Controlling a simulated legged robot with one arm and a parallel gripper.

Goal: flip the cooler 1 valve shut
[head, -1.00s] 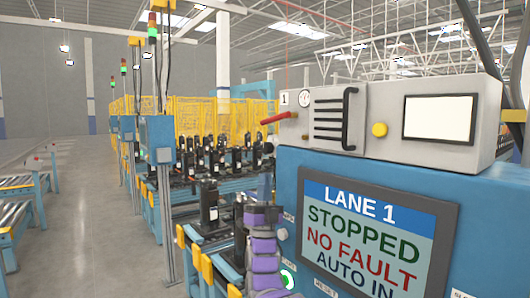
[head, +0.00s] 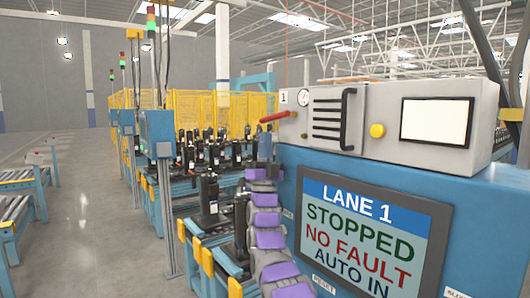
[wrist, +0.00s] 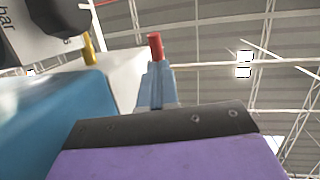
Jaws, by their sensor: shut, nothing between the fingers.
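The cooler 1 valve has a red lever handle (head: 275,117) that sticks out to the left from the side of the white cooler box (head: 325,100) marked "1". In the wrist view the end of the red handle (wrist: 155,46) shows just above my fingertips, with a brass-coloured stem (wrist: 88,48) to its left. My gripper (head: 264,146) is raised below the handle, pointing up. In the wrist view my blue-grey fingers (wrist: 157,80) are together and empty. I cannot tell whether they touch the handle.
The cooler box sits on a blue cabinet (head: 460,190) with a "LANE 1 STOPPED" screen (head: 370,235), close to the right of my arm. A black grab handle (head: 346,118) and yellow knob (head: 377,130) are on its front. A conveyor with black units (head: 209,195) lies to the left.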

